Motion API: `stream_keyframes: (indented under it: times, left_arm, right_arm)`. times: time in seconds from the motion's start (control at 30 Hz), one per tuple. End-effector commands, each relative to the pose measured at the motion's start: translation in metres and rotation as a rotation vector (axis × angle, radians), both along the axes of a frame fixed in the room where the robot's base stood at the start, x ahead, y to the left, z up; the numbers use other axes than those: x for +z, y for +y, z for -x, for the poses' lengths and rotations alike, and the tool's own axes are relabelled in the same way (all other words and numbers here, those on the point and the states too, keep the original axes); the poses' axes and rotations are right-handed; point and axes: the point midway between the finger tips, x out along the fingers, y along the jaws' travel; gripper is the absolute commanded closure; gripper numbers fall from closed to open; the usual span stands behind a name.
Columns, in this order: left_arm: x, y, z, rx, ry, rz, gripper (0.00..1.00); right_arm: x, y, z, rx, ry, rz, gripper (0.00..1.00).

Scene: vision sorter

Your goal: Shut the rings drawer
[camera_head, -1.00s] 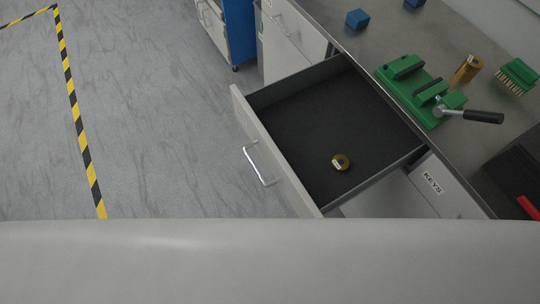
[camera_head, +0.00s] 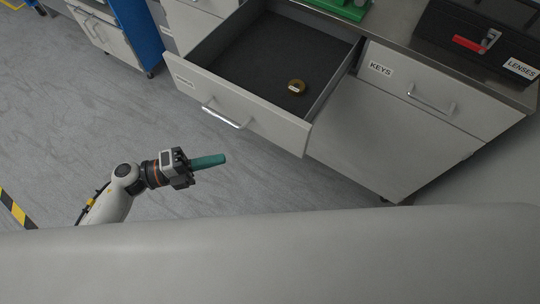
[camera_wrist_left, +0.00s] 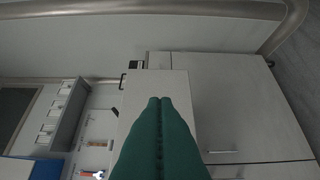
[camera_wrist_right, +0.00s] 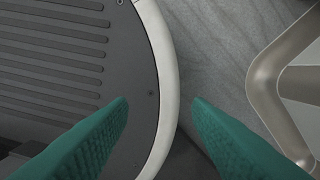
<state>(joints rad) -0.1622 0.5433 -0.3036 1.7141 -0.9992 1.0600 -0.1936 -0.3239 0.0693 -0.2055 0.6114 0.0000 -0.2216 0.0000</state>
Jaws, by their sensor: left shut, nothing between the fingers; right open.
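The drawer (camera_head: 270,119) stands pulled out of the bench, with a metal bar handle (camera_head: 225,116) on its pale front; the small label at its left end is too small to read. A brass ring-shaped piece (camera_head: 297,87) lies on its dark floor. My left gripper (camera_head: 223,159) is shut and empty, with green fingers, in front of and below the drawer handle, apart from it. Its closed fingers (camera_wrist_left: 160,101) also show in the left wrist view, against pale cabinet fronts. My right gripper (camera_wrist_right: 160,102) is open and empty; the head view does not show it.
Right of the open drawer is a closed drawer labelled KEYS (camera_head: 381,68). A dark toolbox (camera_head: 455,35) and part of a green fixture (camera_head: 345,10) stand on the bench top. A blue cabinet (camera_head: 138,30) stands at left. Grey floor (camera_head: 90,130) before the drawer is clear.

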Motion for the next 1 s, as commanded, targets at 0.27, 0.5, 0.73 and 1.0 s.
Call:
stream_keyframes:
  times: [0.27,0.5,0.73,1.0]
  left_arm:
    - [0.007,-0.032,0.0,-0.03,-0.022,-0.005,1.0]
    - [0.007,-0.084,-0.009,-0.026,-0.021,-0.003,1.0]
    - [0.006,-0.114,-0.03,-0.024,-0.02,-0.006,1.0]
    - [0.003,-0.123,-0.044,-0.025,-0.018,-0.009,1.0]
  right_arm:
    - [0.01,-0.01,-0.034,-0.002,-0.051,0.011,0.55]
    - [0.021,-0.013,-0.034,-0.004,-0.05,0.014,0.55]
    - [0.025,-0.013,-0.02,-0.003,-0.029,0.015,0.55]
    - [0.026,-0.008,-0.02,-0.001,-0.028,0.009,0.55]
